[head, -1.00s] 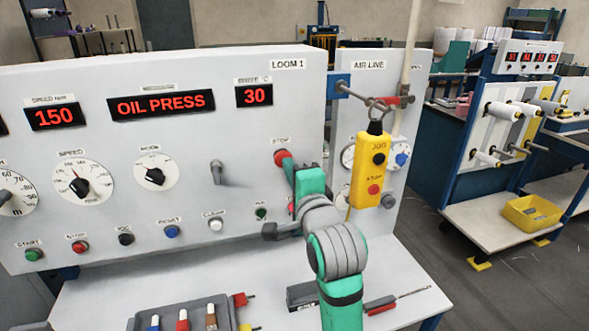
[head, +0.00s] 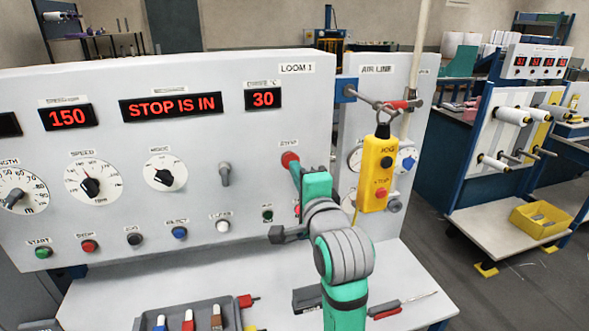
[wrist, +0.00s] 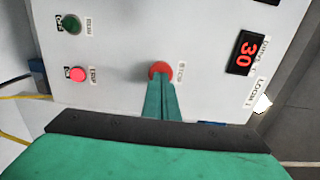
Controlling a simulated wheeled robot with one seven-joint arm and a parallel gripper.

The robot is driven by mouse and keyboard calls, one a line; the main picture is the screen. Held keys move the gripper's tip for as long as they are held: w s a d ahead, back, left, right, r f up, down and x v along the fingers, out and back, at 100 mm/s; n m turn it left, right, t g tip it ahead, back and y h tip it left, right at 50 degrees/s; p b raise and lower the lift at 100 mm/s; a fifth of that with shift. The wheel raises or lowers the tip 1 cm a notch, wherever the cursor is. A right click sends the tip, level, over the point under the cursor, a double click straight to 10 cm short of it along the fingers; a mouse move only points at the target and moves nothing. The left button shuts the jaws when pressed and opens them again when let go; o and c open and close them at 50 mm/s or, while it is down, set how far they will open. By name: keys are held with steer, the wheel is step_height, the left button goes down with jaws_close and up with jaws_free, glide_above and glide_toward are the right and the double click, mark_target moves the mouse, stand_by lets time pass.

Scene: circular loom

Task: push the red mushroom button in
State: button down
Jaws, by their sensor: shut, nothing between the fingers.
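The red mushroom button (head: 289,158), under the STOP label, is on the upright grey LOOM 1 panel (head: 120,220). It also shows in the wrist view (wrist: 158,68), straight beyond the fingertips. My gripper (head: 295,169) is shut and empty, and its green fingers point at the panel. Its tips (wrist: 161,84) are at the button's face and hide part of it; they appear to touch it. The panel's display (head: 171,106) reads STOP IS IN.
A yellow hanging pendant (head: 377,174) with its own red button is close right of my arm. A grey tool tray (head: 205,310) and a red-handled screwdriver (head: 384,309) lie on the bench below. A pink-red lamp (wrist: 78,74) glows on the panel.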

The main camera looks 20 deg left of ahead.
steer(key=v, duration=1.2)
steer(key=shift+s+r, duration=0.15)
steer(key=shift+s, duration=0.1)
steer(key=d+f+t+h, duration=0.1)
steer(key=d+f+h, duration=0.1)
steer(key=f, duration=0.7)
steer(key=d+f+t+h, duration=0.1)
steer(key=d+f+h, duration=0.1)
steer(key=f, duration=0.7)
steer(key=s+d+f+n+h, duration=0.1)
steer(key=s+d+f+h, duration=0.1)
steer(key=s+f, duration=0.35)
steer(key=s+d+f+h, duration=0.1)
steer(key=s+d+f, duration=0.15)
steer(key=f, duration=0.55)
steer(key=s+d+f+n+h, duration=0.1)
steer(key=s+f+n, duration=0.2)
steer(key=s, duration=0.6)
steer(key=s+d+f+n+g+h, duration=0.1)
steer(key=s+f+n, duration=0.2)
steer(key=s, duration=0.6)
steer(key=s+d+f+n+h, duration=0.1)
steer(key=s+f+n, duration=0.3)
steer(key=s, duration=0.5)
steer(key=shift+s+d+g, duration=0.3)
steer(key=shift+s+d, duration=0.05)
steer(key=shift+d, duration=0.15)
steer(key=shift+w+f, duration=0.1)
steer(key=shift+f, duration=0.05)
